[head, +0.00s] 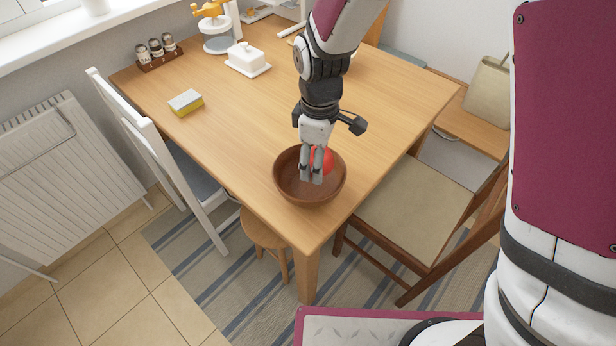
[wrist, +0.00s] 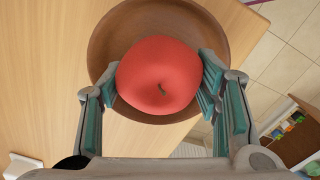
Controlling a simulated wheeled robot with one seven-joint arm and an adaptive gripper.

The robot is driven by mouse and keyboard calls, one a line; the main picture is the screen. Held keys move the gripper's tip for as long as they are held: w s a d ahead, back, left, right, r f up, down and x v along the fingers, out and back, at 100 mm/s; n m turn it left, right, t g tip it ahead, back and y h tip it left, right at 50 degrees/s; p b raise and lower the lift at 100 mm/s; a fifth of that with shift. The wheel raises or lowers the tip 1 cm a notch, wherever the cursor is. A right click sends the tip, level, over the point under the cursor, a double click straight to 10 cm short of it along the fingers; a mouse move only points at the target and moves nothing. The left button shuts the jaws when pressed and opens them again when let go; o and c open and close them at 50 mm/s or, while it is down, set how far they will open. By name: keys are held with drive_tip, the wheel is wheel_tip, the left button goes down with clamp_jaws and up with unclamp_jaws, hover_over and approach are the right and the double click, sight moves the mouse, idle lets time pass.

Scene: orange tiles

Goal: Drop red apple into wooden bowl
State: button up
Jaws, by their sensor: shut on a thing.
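The red apple (wrist: 160,76) is between the finger pads of my gripper (wrist: 158,88), which is shut on it. In the head view the apple (head: 324,160) shows partly behind the fingers of my gripper (head: 312,176). The brown wooden bowl (head: 333,189) stands near the front corner of the table. The apple and fingertips are over the bowl's opening; I cannot tell whether the apple touches the bowl. In the wrist view the bowl's rim (wrist: 108,28) shows around and behind the apple, which hides much of the inside.
The wooden table (head: 235,125) is clear around the bowl. A sponge (head: 186,102), a white butter dish (head: 246,59) and a spice rack (head: 158,54) stand farther back. A cushioned chair (head: 410,210) is at the right and a white chair (head: 150,150) at the left.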

drive_tip(key=shift+f+b, duration=1)
drive_tip(key=shift+f, duration=0.85)
drive_tip(key=o, duration=1.3)
drive_tip(key=shift+r, duration=0.15)
wheel_tip(320, 180, up, 12)
drive_tip(key=shift+f, duration=0.1)
